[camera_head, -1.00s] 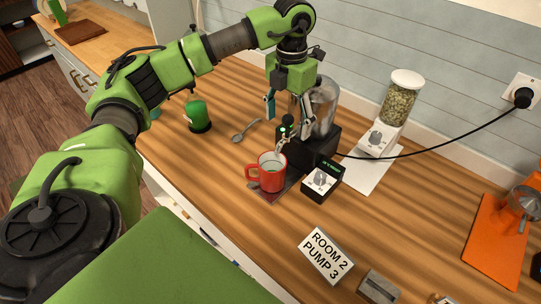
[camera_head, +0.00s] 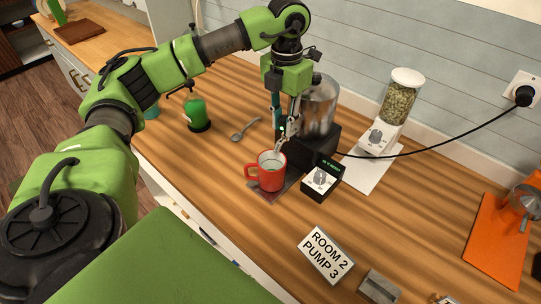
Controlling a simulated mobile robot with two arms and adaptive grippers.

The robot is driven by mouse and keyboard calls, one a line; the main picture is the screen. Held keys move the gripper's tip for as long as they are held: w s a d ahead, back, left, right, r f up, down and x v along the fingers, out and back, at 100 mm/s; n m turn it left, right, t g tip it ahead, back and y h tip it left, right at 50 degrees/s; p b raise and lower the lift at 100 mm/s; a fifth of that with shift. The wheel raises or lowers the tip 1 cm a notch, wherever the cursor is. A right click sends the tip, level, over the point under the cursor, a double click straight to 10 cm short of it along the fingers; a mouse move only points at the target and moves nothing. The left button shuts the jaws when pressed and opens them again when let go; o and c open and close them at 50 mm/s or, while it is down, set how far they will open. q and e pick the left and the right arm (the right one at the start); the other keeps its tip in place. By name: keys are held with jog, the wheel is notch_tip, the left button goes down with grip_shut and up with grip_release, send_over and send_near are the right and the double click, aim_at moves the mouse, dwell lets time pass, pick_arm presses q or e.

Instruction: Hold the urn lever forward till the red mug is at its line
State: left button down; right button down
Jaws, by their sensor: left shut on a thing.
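The red mug (camera_head: 268,178) stands upright on a dark tray under the spout (camera_head: 280,146) of the urn (camera_head: 320,107). The urn has a silvery body on a black base. Some greyish content shows inside the mug, but its line and exact level are too small to tell. My left gripper (camera_head: 285,124) points down at the front of the urn, above the mug. Its fingers are shut on the urn lever, which they mostly hide. My right gripper is not in view.
A black timer box (camera_head: 321,181) stands right of the mug. A grinder with a clear jar (camera_head: 401,94) stands behind right, near a black cable (camera_head: 450,145). A sign (camera_head: 326,255) lies in front.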

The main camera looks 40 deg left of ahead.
aim_at(275, 144)
pick_arm(q)
jog(key=shift+s+f, duration=0.1)
jog(key=shift+s, duration=0.1)
jog(key=shift+s+a+f+b, duration=0.1)
jog(key=shift+s+f+b, duration=0.25)
jog(key=shift+s, duration=0.4)
jog(key=shift+s+f+b, duration=0.3)
jog(key=shift+s+b, duration=0.1)
jog(key=shift+b, duration=0.05)
jog(key=shift+s+r, duration=0.1)
dwell(1.3)
